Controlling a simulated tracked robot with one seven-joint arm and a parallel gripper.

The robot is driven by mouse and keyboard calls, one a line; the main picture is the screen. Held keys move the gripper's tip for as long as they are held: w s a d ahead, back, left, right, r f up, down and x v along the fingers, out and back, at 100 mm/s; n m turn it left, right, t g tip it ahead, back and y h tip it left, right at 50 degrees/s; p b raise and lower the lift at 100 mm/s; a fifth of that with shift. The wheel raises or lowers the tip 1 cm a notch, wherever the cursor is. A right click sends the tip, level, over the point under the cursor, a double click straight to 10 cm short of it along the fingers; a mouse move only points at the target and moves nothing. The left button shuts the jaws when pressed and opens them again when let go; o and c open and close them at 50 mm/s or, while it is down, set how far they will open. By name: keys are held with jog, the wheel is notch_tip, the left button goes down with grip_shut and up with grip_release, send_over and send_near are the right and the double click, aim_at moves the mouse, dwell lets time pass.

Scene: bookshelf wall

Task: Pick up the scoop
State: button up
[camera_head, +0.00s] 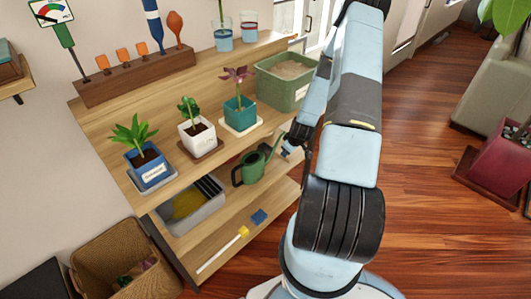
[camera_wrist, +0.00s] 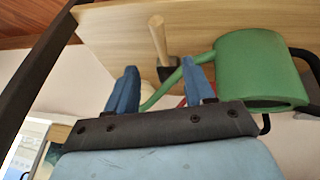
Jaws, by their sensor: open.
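My gripper (camera_wrist: 162,64) is open in the wrist view, its two blue fingers apart. A wooden-handled tool (camera_wrist: 158,40) with a dark lower part shows just beyond the fingertips; it may be the scoop, but its shape is partly hidden. A green watering can (camera_wrist: 262,68) is close on the right, its spout running behind the fingers. A bit of red shows between the fingers. In the head view, my gripper (camera_head: 286,149) is near the watering can (camera_head: 250,165), mostly hidden by my arm. I cannot make out the wooden-handled tool there.
A shelf unit holds potted plants (camera_head: 197,136), a green soil bin (camera_head: 284,85) and a grey tray (camera_head: 192,207). A wooden rack (camera_head: 135,78) with upright tools stands at the back. A wicker basket (camera_head: 122,262) is at lower left.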

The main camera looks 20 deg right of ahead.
aim_at(287, 159)
jog(key=x, duration=0.4)
jog(key=shift+d+f, duration=0.25)
jog(key=shift+f, duration=0.1)
jog(key=shift+a+x, duration=0.1)
jog(key=shift+x, duration=1.4)
jog(key=shift+a+x, duration=0.15)
jog(key=shift+x, duration=1.4)
jog(key=shift+s, duration=0.1)
jog(key=shift+c, duration=0.4)
grip_shut()
